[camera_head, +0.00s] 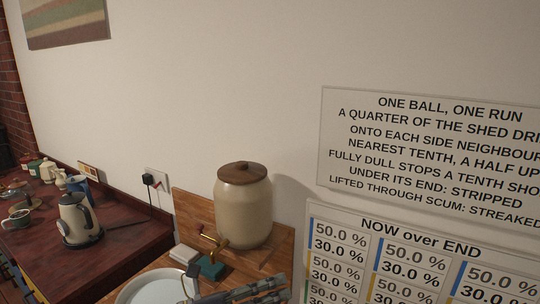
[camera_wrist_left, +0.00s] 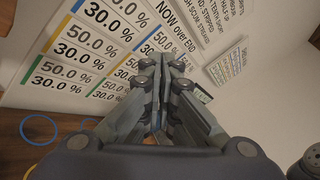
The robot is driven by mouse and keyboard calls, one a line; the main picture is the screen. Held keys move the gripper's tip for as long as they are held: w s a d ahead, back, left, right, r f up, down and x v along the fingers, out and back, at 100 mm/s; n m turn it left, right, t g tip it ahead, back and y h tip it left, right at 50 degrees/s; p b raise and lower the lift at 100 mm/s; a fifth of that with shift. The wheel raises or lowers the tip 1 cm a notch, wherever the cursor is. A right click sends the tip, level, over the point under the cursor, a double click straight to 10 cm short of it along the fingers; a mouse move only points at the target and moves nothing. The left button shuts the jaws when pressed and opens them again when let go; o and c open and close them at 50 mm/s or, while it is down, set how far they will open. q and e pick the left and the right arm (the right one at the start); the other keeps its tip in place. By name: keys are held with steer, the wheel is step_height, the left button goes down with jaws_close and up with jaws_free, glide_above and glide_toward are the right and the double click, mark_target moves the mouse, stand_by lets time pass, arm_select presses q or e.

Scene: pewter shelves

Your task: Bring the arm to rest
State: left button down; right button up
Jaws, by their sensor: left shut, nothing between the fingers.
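My left gripper (camera_head: 272,291) shows at the bottom edge of the head view, partly cut off, just in front of the wooden stand with the crock. In the left wrist view its two fingers (camera_wrist_left: 160,66) meet at the tips, with nothing between them. Its fingers stand in front of the white board of percentages there. My right gripper is in neither view.
A cream crock (camera_head: 243,212) with a wooden lid and brass tap stands on a wooden stand. A white basin (camera_head: 150,289) is below left. A kettle (camera_head: 76,217) stands on the dark red counter (camera_head: 130,242). A percentage board (camera_head: 420,262) hangs at right. A blue ring (camera_wrist_left: 38,129) lies on wood.

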arm_select(q)
steer(key=w+a+r+n+t+y, duration=0.1)
steer(key=w+a+n+t+y, duration=0.1)
steer(key=a+n+t+y, duration=0.6)
steer(key=w+a+r+n+t+y, duration=0.15)
steer(key=n+t, duration=0.25)
steer(key=n, duration=0.9)
steer(key=s+a+f+n+g+y, duration=0.35)
steer(key=a+f+n, duration=0.25)
steer(key=f, duration=0.3)
steer(key=s+a+f+n+g+y, duration=0.3)
steer(key=a+f+n+y, duration=0.3)
steer(key=f, duration=0.3)
steer(key=s+f+n+g+h, duration=0.1)
steer(key=s+f+n+g, duration=0.35)
steer(key=s, duration=0.65)
steer(key=s+f+n+g+h, duration=0.1)
steer(key=s+f+g, duration=0.5)
steer(key=s, duration=0.4)
step_height(320, 180, down, 28)
steer(key=s+f, duration=0.1)
steer(key=s, duration=0.1)
steer(key=s+a+f+g, duration=0.1)
steer(key=s+a+f, duration=0.1)
steer(key=s+f, duration=1.2)
steer(key=shift+s+a+f, duration=0.25)
steer(key=shift+s+a, duration=0.15)
steer(key=shift+s, duration=0.65)
